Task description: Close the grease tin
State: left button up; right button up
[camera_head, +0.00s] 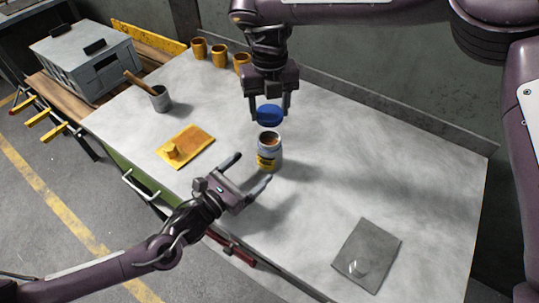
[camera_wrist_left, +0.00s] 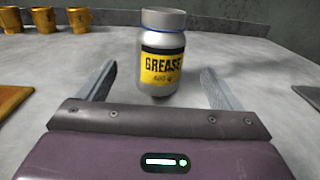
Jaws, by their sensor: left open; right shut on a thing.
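The grease tin (camera_head: 268,158) stands upright and uncapped on the grey table, a silver can with a yellow label, brown inside its mouth. In the left wrist view the tin (camera_wrist_left: 163,55) shows its "GREASE" label, just beyond and between my left fingers. My left gripper (camera_head: 252,172) is open and empty, in front of the tin, with no visible contact. My right gripper (camera_head: 270,107) is shut on the blue lid (camera_head: 269,116) and holds it above the tin's mouth, apart from it. The lid does not show in the left wrist view.
An orange tray (camera_head: 199,142) with a small yellow piece lies left of the tin. Several orange mugs (camera_head: 219,56) line the back edge. A grey plate (camera_head: 355,267) lies at the front right. The table's right side is mostly clear.

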pick_arm(q)
jog(key=x, duration=0.8)
jog(key=shift+w+d, duration=0.1)
jog(key=shift+c, duration=0.5)
jog(key=c, duration=1.4)
pick_arm(e)
send_over(269, 143)
jog(key=shift+f, duration=2.45)
jog(key=shift+f, duration=0.9)
jog(key=shift+f, duration=0.55)
